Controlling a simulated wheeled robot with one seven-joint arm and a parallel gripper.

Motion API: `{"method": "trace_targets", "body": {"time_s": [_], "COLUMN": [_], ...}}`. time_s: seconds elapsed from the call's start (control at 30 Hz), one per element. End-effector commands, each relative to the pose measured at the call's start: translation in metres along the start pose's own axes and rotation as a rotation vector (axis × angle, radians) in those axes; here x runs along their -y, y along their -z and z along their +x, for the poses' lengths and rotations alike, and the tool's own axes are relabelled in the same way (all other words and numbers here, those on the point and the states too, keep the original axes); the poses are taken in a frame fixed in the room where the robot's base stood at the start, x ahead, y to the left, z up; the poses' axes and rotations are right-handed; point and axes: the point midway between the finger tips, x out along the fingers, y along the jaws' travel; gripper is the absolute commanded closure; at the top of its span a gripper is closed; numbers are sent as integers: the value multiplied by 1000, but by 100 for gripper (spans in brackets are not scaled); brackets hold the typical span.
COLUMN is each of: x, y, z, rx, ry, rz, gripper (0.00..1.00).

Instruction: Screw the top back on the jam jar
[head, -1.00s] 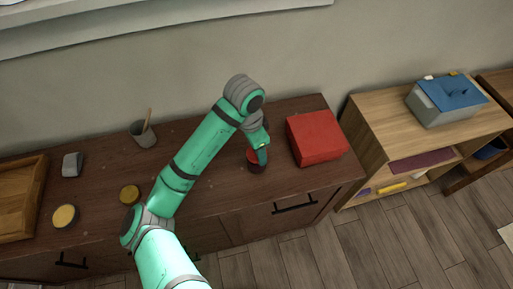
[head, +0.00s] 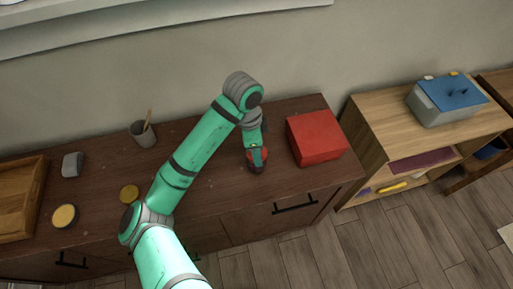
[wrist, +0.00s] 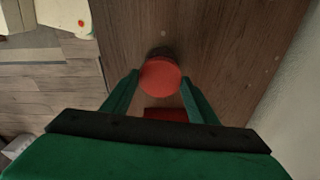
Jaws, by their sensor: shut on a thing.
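The red jam jar top (wrist: 160,77) is a round disc between my two fingertips in the wrist view. My gripper (wrist: 160,80) is shut on its sides. The dark jam jar (wrist: 160,52) shows just past the top's edge, below it. I cannot tell whether the top sits fully down on the jar. In the head view my gripper (head: 257,158) points down at the dark cabinet top, left of the red box, and the jar (head: 258,169) shows only partly beneath it.
A red box (head: 316,137) stands close to the right of my gripper.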

Motion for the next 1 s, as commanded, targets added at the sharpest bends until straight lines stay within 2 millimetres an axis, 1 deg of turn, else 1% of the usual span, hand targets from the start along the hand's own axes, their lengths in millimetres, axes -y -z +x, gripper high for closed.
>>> {"method": "trace_targets", "body": {"time_s": [0.1, 0.2, 0.43, 0.47, 0.5, 0.53, 0.57, 0.77, 0.8, 0.83, 1.0], "x": [0, 0, 0, 0, 0, 0, 0, 0, 0, 0, 0], "y": [0, 0, 0, 0, 0, 0, 0, 0, 0, 0, 0], "z": [1, 1, 1, 1, 1, 1, 1, 0, 0, 0, 0], "rx": [1, 0, 0, 0, 0, 0, 0, 0, 0, 0, 0], "ry": [-15, -22, -23, -23, -23, -23, -23, -22, -22, -22, -21], "rz": [107, 164, 178, 178, 177, 177, 177, 176, 176, 176, 176], "gripper": [73, 73, 73, 44, 35, 28, 25, 25, 15, 12, 12]}}
